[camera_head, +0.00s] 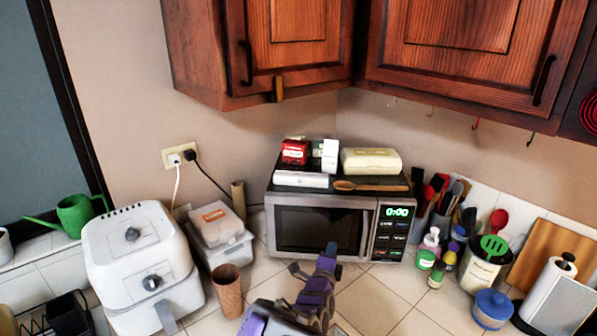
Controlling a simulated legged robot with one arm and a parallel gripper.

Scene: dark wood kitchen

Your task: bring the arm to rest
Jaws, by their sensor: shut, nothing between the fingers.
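My purple arm rises from the bottom edge of the picture, in front of the microwave (320,228). My gripper (331,250) is at its far end, shut and empty. In the picture its tip overlaps the lower front of the microwave. I cannot tell how far apart the two are. The lower part of the arm is cut off by the bottom edge.
A white air fryer (140,255) and a brown cup (227,290) stand left of the arm. Wooden cabinets (260,50) hang above. Tiles right of the arm are clear.

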